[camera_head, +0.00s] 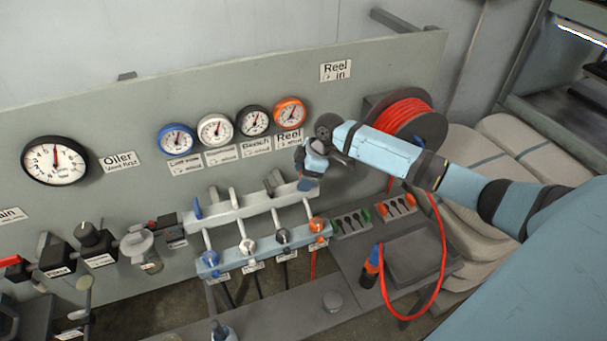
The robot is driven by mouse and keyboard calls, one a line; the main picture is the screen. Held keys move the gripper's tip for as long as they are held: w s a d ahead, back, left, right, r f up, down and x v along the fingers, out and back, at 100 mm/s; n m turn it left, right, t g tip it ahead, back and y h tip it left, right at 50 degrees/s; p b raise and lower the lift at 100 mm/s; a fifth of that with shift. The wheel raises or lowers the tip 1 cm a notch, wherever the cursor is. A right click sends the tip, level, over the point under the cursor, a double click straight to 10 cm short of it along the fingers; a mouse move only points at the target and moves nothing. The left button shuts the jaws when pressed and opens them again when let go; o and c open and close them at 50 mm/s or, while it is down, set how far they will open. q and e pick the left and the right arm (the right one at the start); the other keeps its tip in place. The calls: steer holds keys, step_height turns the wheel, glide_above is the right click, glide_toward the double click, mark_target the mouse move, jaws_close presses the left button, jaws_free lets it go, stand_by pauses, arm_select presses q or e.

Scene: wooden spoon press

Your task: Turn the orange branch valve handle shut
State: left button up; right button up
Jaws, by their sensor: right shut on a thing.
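My right gripper (307,182) reaches in from the right and is at the right end of the pale manifold (250,208), above the orange branch. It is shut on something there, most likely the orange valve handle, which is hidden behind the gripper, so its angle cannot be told. The orange fitting (318,225) at the lower end of that branch shows just below. The blue valve handle (197,208) and the pale valve handle (233,197) stand up to the left. The dark grey handle (268,186) is nearest the gripper.
Several gauges sit on the panel above, including the orange-rimmed gauge (291,112) close to my wrist. A red hose reel (404,120) is behind my forearm. A looped red hose (443,262) hangs at the right. A dark tray (414,254) lies below.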

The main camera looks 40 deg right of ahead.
steer(key=m+t+h, duration=0.1)
steer(key=m, duration=0.2)
steer(key=m+t+h, duration=0.1)
steer(key=m, duration=0.3)
steer(key=shift+s+a, duration=0.1)
steer(key=shift+a, duration=0.05)
steer(key=m, duration=0.2)
steer(key=m+h, duration=0.1)
steer(key=m, duration=0.1)
steer(key=shift+a+m+h, duration=0.1)
steer(key=shift+m+h, duration=0.2)
steer(key=shift+m, duration=0.1)
steer(key=shift+m+h, duration=0.6)
steer(key=shift+m, duration=0.8)
steer(key=o, duration=0.9)
steer(key=shift+o, duration=0.2)
steer(key=shift+r, duration=0.15)
steer(key=b+v, duration=0.1)
steer(key=v, duration=1.2)
steer(key=shift+s+r+b, duration=0.25)
steer(key=shift+s+b, duration=0.05)
